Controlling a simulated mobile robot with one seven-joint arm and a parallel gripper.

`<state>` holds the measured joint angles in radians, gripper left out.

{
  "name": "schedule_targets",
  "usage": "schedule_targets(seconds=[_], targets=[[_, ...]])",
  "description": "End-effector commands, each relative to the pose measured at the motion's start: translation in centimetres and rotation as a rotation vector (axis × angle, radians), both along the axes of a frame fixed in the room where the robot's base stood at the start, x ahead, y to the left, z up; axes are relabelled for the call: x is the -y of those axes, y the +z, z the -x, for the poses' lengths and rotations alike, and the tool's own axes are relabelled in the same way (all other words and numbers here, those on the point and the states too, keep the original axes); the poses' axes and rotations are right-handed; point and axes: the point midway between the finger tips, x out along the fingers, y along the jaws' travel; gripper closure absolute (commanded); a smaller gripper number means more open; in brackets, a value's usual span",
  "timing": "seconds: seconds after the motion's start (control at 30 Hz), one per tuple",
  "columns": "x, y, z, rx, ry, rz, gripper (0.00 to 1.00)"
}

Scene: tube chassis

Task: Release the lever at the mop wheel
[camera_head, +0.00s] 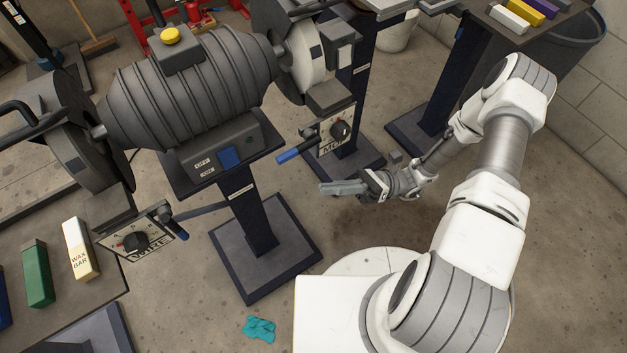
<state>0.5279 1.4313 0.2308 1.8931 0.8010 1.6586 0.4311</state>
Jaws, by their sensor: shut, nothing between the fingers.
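The mop wheel (305,52) is the pale wheel at the right end of the grey ribbed motor. Below it is a plate marked MOP (329,147) with a black dial. A lever with a blue grip (289,155) sticks out to the left of this plate, its grip end lower than its inner end. My gripper (323,188) is shut and empty. It points left, lower in the picture than the blue grip and apart from it. The lever's pivot is partly hidden behind the plate.
The machine's pedestal (250,215) stands in the middle. A teal cloth (259,328) lies on the floor. A bench with coloured bars (511,18) is at upper right.

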Motion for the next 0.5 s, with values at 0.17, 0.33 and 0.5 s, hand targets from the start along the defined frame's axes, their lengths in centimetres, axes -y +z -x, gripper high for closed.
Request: schedule_targets(seconds=[0.17,0.33,0.5], targets=[[1.5,-1.4,-0.4,0.0,-0.001,0.0,1.0],[2.0,-1.7,-0.5,-0.001,0.0,0.0,1.0],[2.0,-1.7,-0.5,-0.001,0.0,0.0,1.0]])
